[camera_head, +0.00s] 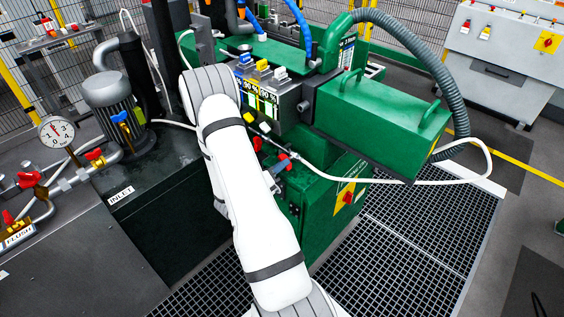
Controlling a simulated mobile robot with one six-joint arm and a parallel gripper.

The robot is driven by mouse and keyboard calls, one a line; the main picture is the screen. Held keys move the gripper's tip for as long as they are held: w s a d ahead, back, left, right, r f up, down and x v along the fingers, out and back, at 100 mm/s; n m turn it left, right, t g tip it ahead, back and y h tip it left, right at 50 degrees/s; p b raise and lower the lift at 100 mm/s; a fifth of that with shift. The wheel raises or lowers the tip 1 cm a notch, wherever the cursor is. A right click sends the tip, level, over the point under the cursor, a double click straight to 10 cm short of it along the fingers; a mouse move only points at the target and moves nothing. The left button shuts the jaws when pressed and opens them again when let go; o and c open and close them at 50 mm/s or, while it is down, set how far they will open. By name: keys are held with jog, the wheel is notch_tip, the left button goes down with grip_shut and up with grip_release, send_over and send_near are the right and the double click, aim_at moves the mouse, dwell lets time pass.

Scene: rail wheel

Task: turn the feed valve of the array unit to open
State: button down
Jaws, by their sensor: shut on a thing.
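My white arm reaches up from the bottom edge, and its bent upper end covers part of the green machine (375,118). My gripper is not visible; it seems hidden behind the arm. No label naming the array unit or feed valve is readable. The machine carries a block with blue, yellow and white levers (263,65) above small percent displays (262,100). Below it, a red-handled fitting (284,160) sits by a white hose, just right of my arm. I cannot tell whether it is the feed valve or how any valve stands.
At left are a dark tank marked INLET (160,215), a motor (110,100), a dial gauge (56,133) and red-handled pipe valves (30,180). A white hose (450,181) loops out at right. Dark grating (420,230) lies open in front. A grey cabinet (500,60) stands at back right.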

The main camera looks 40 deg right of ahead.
dwell(0.3)
jog(key=shift+n+p, duration=1.5)
jog(key=shift+n, duration=0.9)
jog(key=n+p, duration=0.2)
jog(key=n, duration=0.1)
jog(key=shift+n, duration=0.4)
jog(key=c, duration=1.3)
grip_release()
